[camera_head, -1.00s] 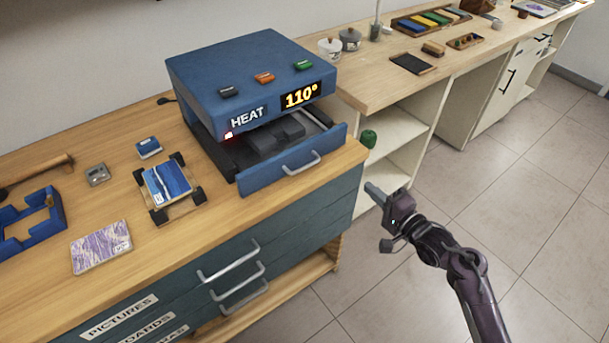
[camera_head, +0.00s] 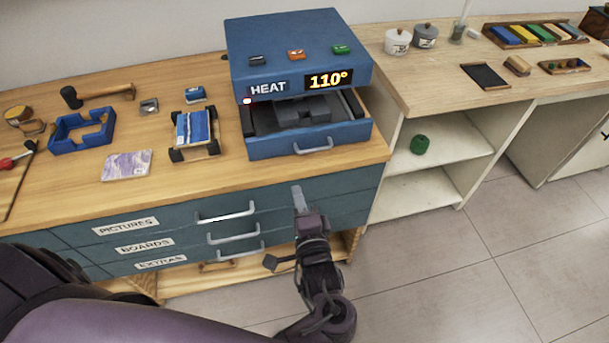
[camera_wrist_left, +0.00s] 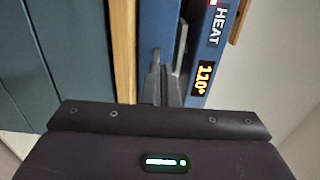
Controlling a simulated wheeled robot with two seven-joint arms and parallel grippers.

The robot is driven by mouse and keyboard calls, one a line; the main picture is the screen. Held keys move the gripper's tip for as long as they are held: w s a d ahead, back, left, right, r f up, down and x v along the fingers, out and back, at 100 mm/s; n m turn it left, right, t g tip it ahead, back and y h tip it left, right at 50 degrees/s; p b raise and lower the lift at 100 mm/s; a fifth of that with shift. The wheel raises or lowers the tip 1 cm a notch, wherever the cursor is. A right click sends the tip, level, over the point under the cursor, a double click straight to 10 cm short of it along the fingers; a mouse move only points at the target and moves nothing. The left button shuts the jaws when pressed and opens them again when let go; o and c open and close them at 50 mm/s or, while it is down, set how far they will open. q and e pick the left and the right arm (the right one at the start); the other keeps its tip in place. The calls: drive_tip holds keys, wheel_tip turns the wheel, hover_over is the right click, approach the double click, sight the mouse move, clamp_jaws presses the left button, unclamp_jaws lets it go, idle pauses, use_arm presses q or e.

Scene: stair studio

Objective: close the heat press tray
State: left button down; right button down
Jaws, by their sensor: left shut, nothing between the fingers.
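The blue heat press (camera_head: 295,65) stands on the wooden counter, its display reading 110°. Its tray (camera_head: 270,146) is pulled out at the front, with a silver handle (camera_head: 314,146) on its blue front panel. Dark blocks lie inside the tray. My left gripper (camera_head: 298,197) is shut and empty, in front of and below the tray, before the teal drawers. In the left wrist view the fingertips (camera_wrist_left: 161,75) point toward the tray front, close to the handle (camera_wrist_left: 181,45) in the picture; I cannot tell whether they touch. My right gripper is not in view.
Silver drawer handles (camera_head: 227,211) stick out below. A shelf unit (camera_head: 445,150) stands at right.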

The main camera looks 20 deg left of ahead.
sight(283, 146)
use_arm(q)
drive_tip(key=p+x, duration=0.2)
drive_tip(key=x, duration=1)
drive_tip(key=shift+w+a, duration=0.1)
drive_tip(key=shift+a, duration=0.1)
drive_tip(key=shift+w+a+f, duration=0.1)
drive_tip(key=shift+w+a, duration=0.1)
drive_tip(key=shift+w, duration=0.15)
drive_tip(key=shift+x, duration=1.25)
drive_tip(key=shift+a, duration=0.1)
drive_tip(key=shift+s, duration=0.1)
